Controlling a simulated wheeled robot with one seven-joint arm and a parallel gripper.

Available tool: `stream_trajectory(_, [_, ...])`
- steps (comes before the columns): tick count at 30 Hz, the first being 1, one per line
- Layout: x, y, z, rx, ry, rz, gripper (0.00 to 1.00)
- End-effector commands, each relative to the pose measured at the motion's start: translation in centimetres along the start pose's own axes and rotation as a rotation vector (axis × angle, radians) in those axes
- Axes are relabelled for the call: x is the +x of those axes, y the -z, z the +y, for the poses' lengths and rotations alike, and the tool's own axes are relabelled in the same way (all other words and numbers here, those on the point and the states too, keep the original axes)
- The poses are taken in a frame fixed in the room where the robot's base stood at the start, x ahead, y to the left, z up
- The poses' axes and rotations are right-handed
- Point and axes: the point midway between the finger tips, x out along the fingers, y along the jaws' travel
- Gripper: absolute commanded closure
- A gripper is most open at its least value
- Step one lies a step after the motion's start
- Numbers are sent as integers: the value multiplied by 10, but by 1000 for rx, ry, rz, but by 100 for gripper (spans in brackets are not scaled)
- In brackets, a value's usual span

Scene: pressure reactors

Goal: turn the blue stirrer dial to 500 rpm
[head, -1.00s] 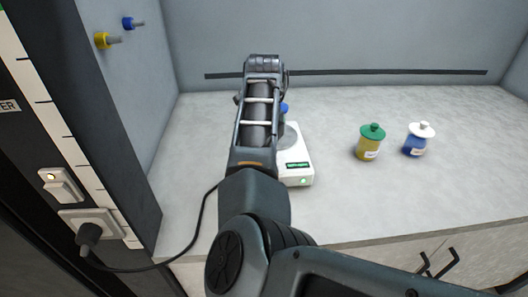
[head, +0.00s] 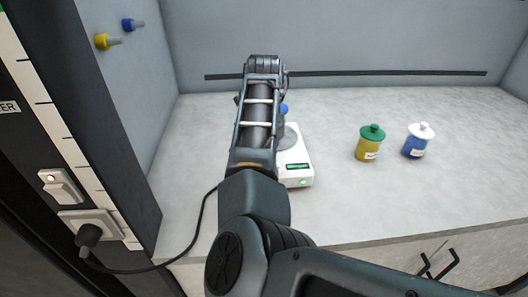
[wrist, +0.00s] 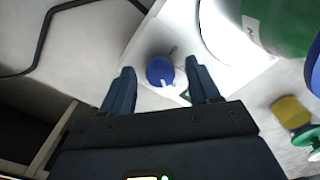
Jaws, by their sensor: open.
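The blue stirrer dial (wrist: 160,71) shows in the wrist view, round, with a pale pointer-like mark at its edge. It sits on the white stirrer (head: 299,180), which stands on the bench partly behind my arm in the head view. My gripper (wrist: 159,68) is open, with one dark finger on each side of the dial in the picture. I cannot tell whether the fingers touch it. In the head view my arm hides the dial and the gripper. The stirrer's small display (head: 298,167) is lit green, but its digits are too small to read.
A green vessel (wrist: 285,22) with a white label stands close by at the upper right of the wrist view. A yellow jar with a green lid (head: 369,148) and a blue jar with a white lid (head: 416,146) stand to the right. A black cable (head: 200,222) runs to a wall plug.

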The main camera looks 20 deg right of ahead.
Motion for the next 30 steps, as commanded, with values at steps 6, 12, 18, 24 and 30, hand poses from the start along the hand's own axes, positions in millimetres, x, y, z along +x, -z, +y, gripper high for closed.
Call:
stream_trajectory(6, [-12, 0, -1, 0, 2, -1, 39])
stream_trajectory(12, [-45, 0, -1, 2, 1, -3, 39])
stream_trajectory(18, [-70, 0, -1, 1, 1, -2, 39])
stream_trajectory(24, [-78, 0, 0, 1, 0, 0, 39])
stream_trajectory(30, [-78, 0, 0, 0, 0, 0, 39])
